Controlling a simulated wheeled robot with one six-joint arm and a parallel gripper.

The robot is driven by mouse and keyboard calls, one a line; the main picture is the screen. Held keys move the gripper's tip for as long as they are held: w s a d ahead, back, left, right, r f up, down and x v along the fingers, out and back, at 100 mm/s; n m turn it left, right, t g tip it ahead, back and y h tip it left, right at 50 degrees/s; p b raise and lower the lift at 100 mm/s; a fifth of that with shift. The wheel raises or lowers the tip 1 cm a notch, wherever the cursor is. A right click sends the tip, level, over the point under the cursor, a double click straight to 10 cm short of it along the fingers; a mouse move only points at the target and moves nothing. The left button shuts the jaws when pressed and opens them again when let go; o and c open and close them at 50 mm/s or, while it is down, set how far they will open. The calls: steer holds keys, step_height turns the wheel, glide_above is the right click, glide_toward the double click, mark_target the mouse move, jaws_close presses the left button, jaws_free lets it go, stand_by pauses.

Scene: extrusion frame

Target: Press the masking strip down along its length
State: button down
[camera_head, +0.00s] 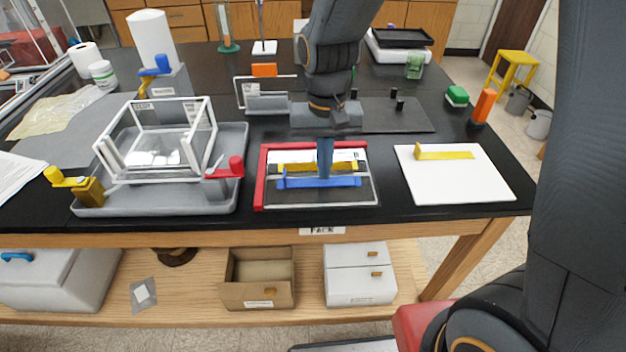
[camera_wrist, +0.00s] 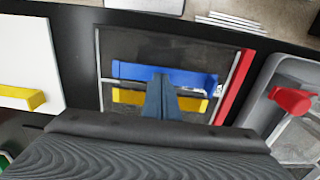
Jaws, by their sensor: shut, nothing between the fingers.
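A blue strip (camera_head: 335,181), which looks like the masking strip, lies across a framed dark panel (camera_head: 285,197) on the table. It has a small raised tab at its left end. In the wrist view the strip (camera_wrist: 140,72) runs across the panel, with the tab at its right. A yellow strip (camera_head: 300,167) lies parallel behind it. My gripper (camera_head: 325,176) is shut and empty, pointing down at about the middle of the blue strip. In the wrist view its fingertips (camera_wrist: 161,77) overlap the strip's edge. I cannot tell whether they touch it. The fingers hide part of both strips.
A red edge (camera_head: 262,178) borders the panel's left and back. A white board (camera_head: 480,185) with another yellow strip (camera_head: 447,155) lies to the right. A grey tray (camera_head: 160,203) with a clear box and red and yellow clamps stands to the left. Narrow black table shows between them.

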mark_target(345, 181)
steer(key=shift+f, duration=0.6)
steer(key=shift+f, duration=0.15)
stand_by(1.6)
steer(key=shift+s, duration=0.1)
steer(key=shift+r+p, duration=0.75)
steer(key=shift+d, duration=0.1)
steer(key=shift+d+p, duration=0.55)
steer(key=shift+d, duration=1.75)
steer(key=shift+f, duration=0.7)
